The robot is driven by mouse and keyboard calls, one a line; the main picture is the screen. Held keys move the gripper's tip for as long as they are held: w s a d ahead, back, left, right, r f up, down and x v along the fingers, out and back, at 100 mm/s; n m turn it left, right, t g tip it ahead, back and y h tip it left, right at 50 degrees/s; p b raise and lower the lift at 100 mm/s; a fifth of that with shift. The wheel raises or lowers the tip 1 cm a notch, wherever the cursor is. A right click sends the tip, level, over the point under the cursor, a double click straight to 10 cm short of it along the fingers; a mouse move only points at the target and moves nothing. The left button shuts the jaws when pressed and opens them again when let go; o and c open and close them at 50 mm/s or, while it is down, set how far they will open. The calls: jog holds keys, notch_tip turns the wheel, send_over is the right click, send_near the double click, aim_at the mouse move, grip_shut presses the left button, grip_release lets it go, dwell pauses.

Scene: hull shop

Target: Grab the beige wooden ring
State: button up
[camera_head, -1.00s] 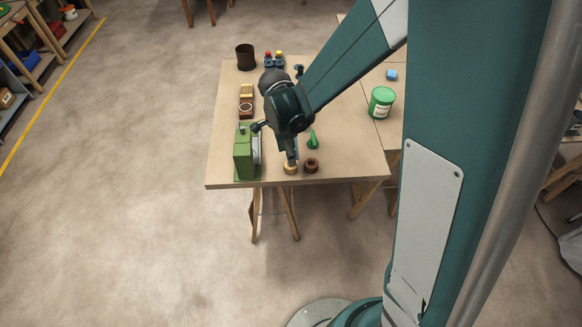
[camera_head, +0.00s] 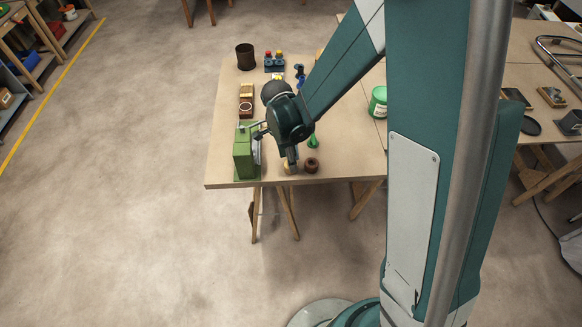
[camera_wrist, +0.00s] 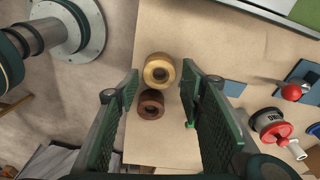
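The beige wooden ring (camera_wrist: 158,70) lies on the table near its front edge, and in the wrist view it sits between the tips of my gripper's fingers. My gripper (camera_wrist: 161,76) is open, with a green pad on each side and space between the pads and the ring. In the head view my gripper (camera_head: 292,162) is over the beige ring (camera_head: 287,169) and hides much of it. A dark brown ring (camera_wrist: 151,104) lies right beside the beige one, and it also shows in the head view (camera_head: 311,165). Whether the two rings touch is unclear.
A green machine (camera_head: 245,155) stands close to the left of the rings. A green object (camera_head: 313,142) lies behind the brown ring. A green tub (camera_head: 378,102) stands at the right and a dark cup (camera_head: 245,57) at the back left. The table's front edge (camera_head: 340,181) is near.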

jog(key=shift+d+f, duration=0.15)
jog(key=shift+f, duration=1.6)
jog(key=c, duration=0.6)
